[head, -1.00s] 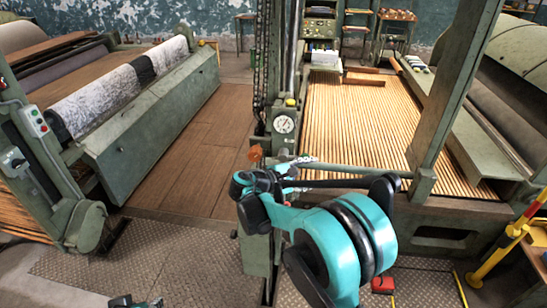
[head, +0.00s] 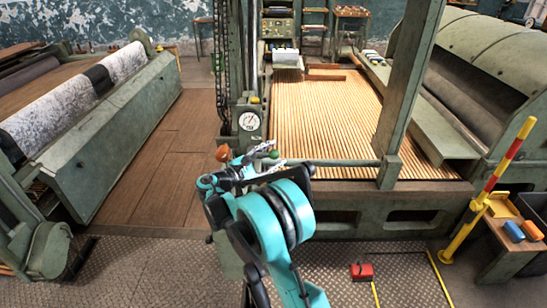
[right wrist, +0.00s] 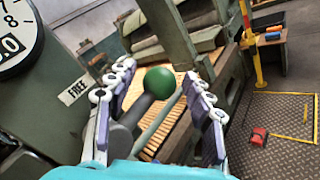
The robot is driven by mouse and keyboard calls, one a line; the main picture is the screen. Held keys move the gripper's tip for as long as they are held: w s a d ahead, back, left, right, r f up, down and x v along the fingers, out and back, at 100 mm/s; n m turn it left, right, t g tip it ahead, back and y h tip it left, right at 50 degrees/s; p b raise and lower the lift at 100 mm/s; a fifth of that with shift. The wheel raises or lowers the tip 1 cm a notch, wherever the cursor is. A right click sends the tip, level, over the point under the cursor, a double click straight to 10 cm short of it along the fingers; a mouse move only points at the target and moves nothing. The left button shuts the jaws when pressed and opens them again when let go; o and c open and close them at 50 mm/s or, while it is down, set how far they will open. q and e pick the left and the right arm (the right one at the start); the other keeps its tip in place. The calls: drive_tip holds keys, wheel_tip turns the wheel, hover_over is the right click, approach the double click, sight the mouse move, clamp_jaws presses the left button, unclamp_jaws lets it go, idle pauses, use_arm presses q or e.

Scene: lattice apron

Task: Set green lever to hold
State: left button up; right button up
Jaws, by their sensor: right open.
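The green lever shows in the right wrist view as a round green knob (right wrist: 160,82) on a dark shaft. In the head view a bit of its green knob (head: 274,154) shows by my right gripper, below the dial. My right gripper (head: 262,153) is open. In the right wrist view its fingers (right wrist: 157,76) stand on either side of the knob, with gaps visible; I cannot tell if any finger touches it. A plate reading FREE (right wrist: 75,90) is on the green housing left of the lever. No HOLD label is readable. My left gripper is not in view.
A dial gauge (head: 249,121) stands above the lever on the column. An orange knob (head: 222,153) is just left of my right gripper. A horizontal bar (head: 345,163) runs right to a post. A yellow-red barrier post (head: 490,190) and a red box (head: 362,271) are at the right.

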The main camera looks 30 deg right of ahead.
drive_tip(key=shift+d, duration=0.15)
clamp_jaws()
drive_tip(key=shift+f+m+y+p, duration=0.7)
drive_tip(key=shift+m+y+p, duration=0.2)
drive_tip(key=shift+y+p, duration=0.15)
drive_tip(key=w+a+f+m+t+y+p, duration=0.2)
drive_tip(key=a+f+m+y+p, duration=0.2)
drive_tip(key=y, duration=0.5)
drive_tip(key=shift+w+a+f+m+t+p, duration=0.2)
drive_tip(key=shift+w+f+m+t+p, duration=0.15)
drive_tip(key=shift+f+m, duration=0.5)
drive_tip(key=shift+f, duration=0.15)
